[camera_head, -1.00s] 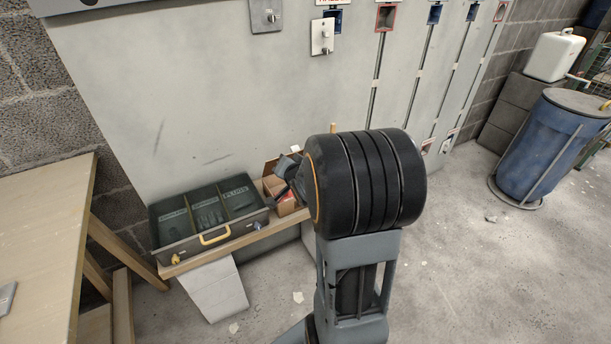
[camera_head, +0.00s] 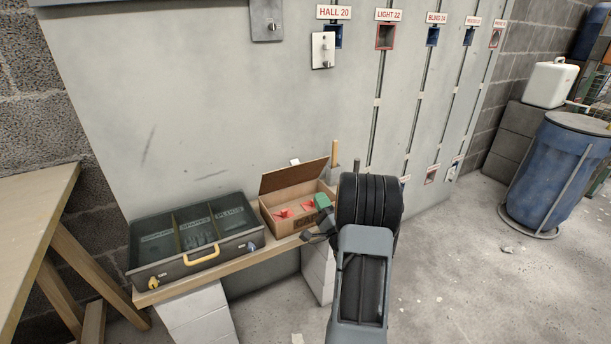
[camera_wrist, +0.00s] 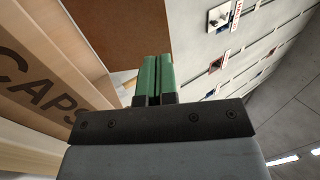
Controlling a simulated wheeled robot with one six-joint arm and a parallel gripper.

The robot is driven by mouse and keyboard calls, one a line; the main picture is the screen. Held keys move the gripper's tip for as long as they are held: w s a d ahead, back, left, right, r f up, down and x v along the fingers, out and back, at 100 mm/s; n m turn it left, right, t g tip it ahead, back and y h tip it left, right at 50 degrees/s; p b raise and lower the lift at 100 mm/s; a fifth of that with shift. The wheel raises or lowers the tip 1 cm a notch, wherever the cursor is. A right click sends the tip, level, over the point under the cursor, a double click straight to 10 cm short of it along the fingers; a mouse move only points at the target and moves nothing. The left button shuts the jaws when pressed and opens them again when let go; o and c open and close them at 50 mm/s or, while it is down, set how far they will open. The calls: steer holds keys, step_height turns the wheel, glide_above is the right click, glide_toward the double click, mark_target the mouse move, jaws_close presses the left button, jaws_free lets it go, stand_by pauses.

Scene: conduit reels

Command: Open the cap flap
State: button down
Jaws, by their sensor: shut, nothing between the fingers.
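The cardboard caps box (camera_head: 300,220) stands on the plank shelf, with red caps (camera_head: 284,213) showing inside. Its brown cap flap (camera_head: 293,176) stands raised at the back, tilted up, so the box is open on top. In the wrist view the box wall with the letters CAPS (camera_wrist: 35,80) is at left, and the brown flap (camera_wrist: 115,30) is ahead at the top. My gripper (camera_head: 322,200) is at the box's right end; its green fingers (camera_wrist: 153,62) are shut and empty. I cannot tell whether they touch the flap.
A dark organizer case (camera_head: 195,240) with a yellow handle sits left of the box on the shelf (camera_head: 170,290). A grey wall panel (camera_head: 220,110) with labelled slots rises behind. A wooden stick (camera_head: 335,155) stands behind the box. A blue barrel (camera_head: 555,175) stands far right; floor between is open.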

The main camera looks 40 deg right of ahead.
mark_target(301, 167)
steer(key=b+x, duration=0.2)
steer(key=x, duration=0.8)
steer(key=shift+w+r, duration=0.1)
steer(key=shift+w, duration=0.05)
steer(key=shift+a, duration=0.1)
steer(key=shift+w+r+g+p, duration=0.4)
steer(key=shift+r+p, duration=0.2)
steer(key=shift+p, duration=0.55)
steer(key=w+g+p, duration=0.1)
steer(key=p, duration=0.1)
steer(key=r+p, duration=0.1)
steer(key=p, duration=0.1)
steer(key=w+r+g+p, duration=0.1)
steer(key=p, duration=0.1)
steer(key=shift+w+d+g+y, duration=0.3)
steer(key=w+g+p, duration=0.1)
steer(key=p, duration=0.1)
steer(key=w+g+p, duration=0.1)
steer(key=p, duration=0.2)
steer(key=shift+w+d+r, duration=0.15)
steer(key=shift+w+r, duration=0.05)
steer(key=shift+r, duration=0.05)
steer(key=shift+w+d+f+g+p, duration=0.15)
steer(key=shift+w+g+p, duration=0.35)
steer(key=shift+p, duration=0.55)
steer(key=shift+f, duration=0.1)
